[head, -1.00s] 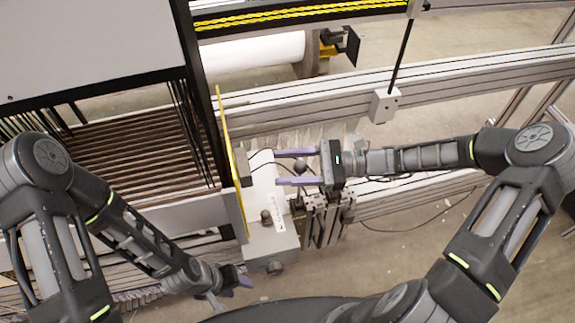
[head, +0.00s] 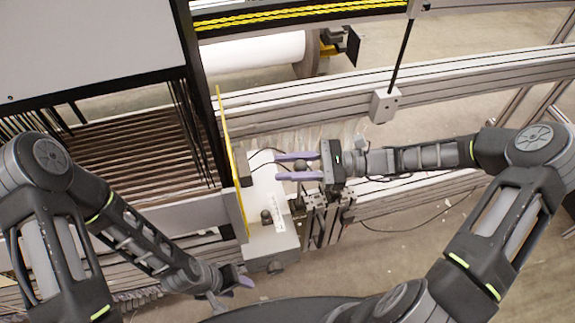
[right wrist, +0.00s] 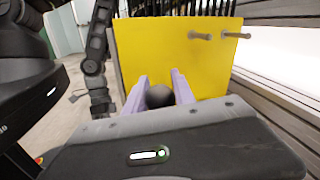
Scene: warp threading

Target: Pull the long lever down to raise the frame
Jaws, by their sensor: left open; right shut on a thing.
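My right gripper (head: 282,166), with purple fingers, is shut on the dark round knob (head: 300,166) of the lever, beside the grey machine box. In the right wrist view the knob (right wrist: 160,95) sits between the two fingers. The lever's shaft is mostly hidden below the knob and gripper. My left gripper (head: 240,282) is open and empty at the lower left, near the front end of the box. The frame itself is hard to make out.
A thin yellow plate (head: 231,160) stands just left of the right fingertips; it fills much of the right wrist view (right wrist: 185,55). A second, shorter dark knob (head: 267,217) sits on the grey box (head: 262,238). Aluminium rails (head: 480,75) run behind my right arm.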

